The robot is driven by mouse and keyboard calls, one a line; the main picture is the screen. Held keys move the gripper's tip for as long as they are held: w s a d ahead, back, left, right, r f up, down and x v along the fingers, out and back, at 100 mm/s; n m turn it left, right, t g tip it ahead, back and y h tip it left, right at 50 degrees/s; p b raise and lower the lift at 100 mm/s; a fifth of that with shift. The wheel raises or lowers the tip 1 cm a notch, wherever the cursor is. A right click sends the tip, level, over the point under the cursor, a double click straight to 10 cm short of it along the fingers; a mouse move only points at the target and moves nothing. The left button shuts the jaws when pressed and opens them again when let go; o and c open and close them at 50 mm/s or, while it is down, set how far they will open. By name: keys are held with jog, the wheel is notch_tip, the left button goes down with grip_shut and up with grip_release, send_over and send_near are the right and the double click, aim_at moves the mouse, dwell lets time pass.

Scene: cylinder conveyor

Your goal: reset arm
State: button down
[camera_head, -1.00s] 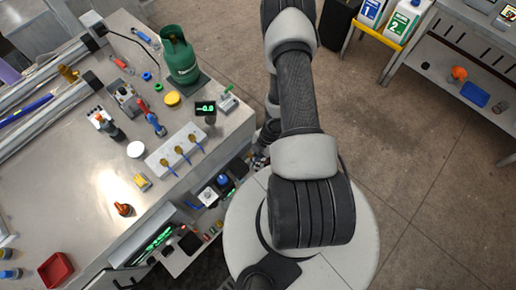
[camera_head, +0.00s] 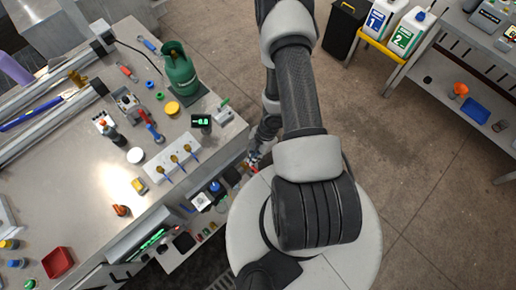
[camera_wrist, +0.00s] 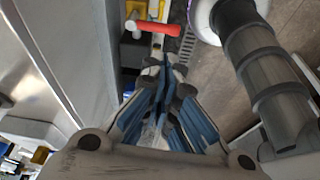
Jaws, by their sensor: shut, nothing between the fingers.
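My arm (camera_head: 300,95) stretches from my base up to the top edge in the head view. My gripper (camera_wrist: 167,72) points away from the camera in the wrist view. Its blue-padded fingers meet at the tips with nothing between them. It hangs over a narrow area beside a metal cabinet side, clear of the bench top. In the head view the gripper is mostly hidden behind my arm, near the bench's right edge.
The metal bench (camera_head: 75,150) at left holds a green gas cylinder (camera_head: 180,72), a white valve block (camera_head: 170,160) and a red tray (camera_head: 57,262). White jugs (camera_head: 408,32) stand on a yellow-edged shelf at upper right. A red-handled part (camera_wrist: 152,28) lies beyond the fingertips.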

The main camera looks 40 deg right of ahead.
dwell(0.6)
jog(key=w+d+r+m+t+h+b, duration=0.1)
jog(key=w+d+r+m+h+b, duration=0.15)
jog(key=w+d+r+b, duration=0.35)
jog(key=w+d+r+m+t+h+b, duration=0.1)
jog(key=w+r+m+h+b, duration=0.15)
jog(key=r, duration=0.45)
jog(key=w+d+r+m+t+h+b, duration=0.1)
jog(key=w+r+m+h+b, duration=0.1)
jog(key=r+m, duration=0.35)
jog(key=s+a+r+m+b, duration=0.4)
jog(key=s+a+r+b, duration=0.15)
jog(key=r, duration=0.35)
jog(key=s+a+m+t+y+b, duration=0.1)
jog(key=s+a+m+y+b, duration=0.2)
jog(key=s+a, duration=0.7)
jog(key=shift+s+a+r+m+t+b, duration=0.25)
jog(key=shift+s+a+m+t+b, duration=0.25)
jog(key=shift+b, duration=0.65)
jog(key=shift+d, duration=0.1)
